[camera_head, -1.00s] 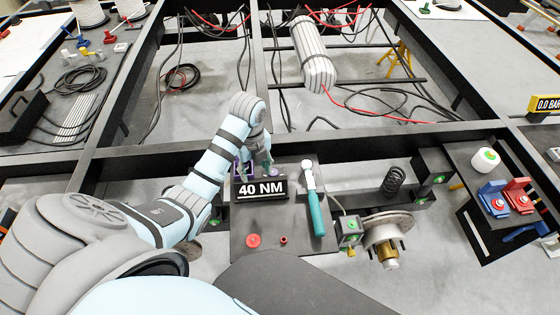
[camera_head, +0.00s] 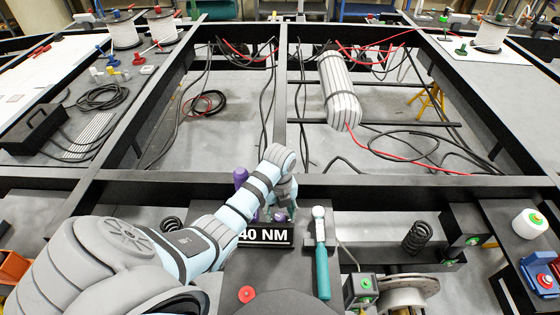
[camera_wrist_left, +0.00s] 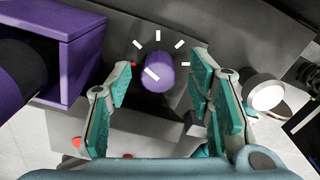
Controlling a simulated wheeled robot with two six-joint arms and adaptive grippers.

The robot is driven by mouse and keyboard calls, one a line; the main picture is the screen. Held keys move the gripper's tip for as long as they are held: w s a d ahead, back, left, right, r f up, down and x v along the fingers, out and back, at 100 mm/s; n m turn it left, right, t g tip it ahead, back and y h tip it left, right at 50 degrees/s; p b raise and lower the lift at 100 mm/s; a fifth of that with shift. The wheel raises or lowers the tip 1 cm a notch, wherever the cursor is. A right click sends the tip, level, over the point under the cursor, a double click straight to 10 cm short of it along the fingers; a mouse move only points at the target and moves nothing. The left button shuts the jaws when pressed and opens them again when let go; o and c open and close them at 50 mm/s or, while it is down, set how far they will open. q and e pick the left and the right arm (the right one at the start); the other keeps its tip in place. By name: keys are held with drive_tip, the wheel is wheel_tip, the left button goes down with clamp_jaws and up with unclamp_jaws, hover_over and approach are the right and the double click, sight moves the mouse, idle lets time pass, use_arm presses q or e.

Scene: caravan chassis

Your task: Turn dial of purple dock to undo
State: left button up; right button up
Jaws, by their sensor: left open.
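The purple dock shows as a purple box (camera_wrist_left: 75,42) at the left of the left wrist view, with a dark cylinder in its opening. Next to it is a round purple dial (camera_wrist_left: 158,76) with a white pointer line and white tick marks around it. My left gripper (camera_wrist_left: 160,84) is open, with one teal finger on each side of the dial. Gaps show between the fingers and the dial. In the head view, the left gripper (camera_head: 284,208) is behind the 40 NM sign, and purple dock parts (camera_head: 241,178) show beside it. My right gripper is not in view.
The 40 NM sign (camera_head: 264,236) stands just in front of the gripper. A wrench with a teal handle (camera_head: 322,270) lies to its right. A red button (camera_head: 246,294) is nearer. A black frame beam (camera_head: 380,190) runs behind, and a coil spring (camera_head: 417,238) stands to the right.

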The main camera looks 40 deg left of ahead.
use_arm(q)
drive_tip(key=shift+f, duration=0.9)
drive_tip(key=shift+s, duration=0.15)
drive_tip(key=shift+c, duration=0.3)
clamp_jaws()
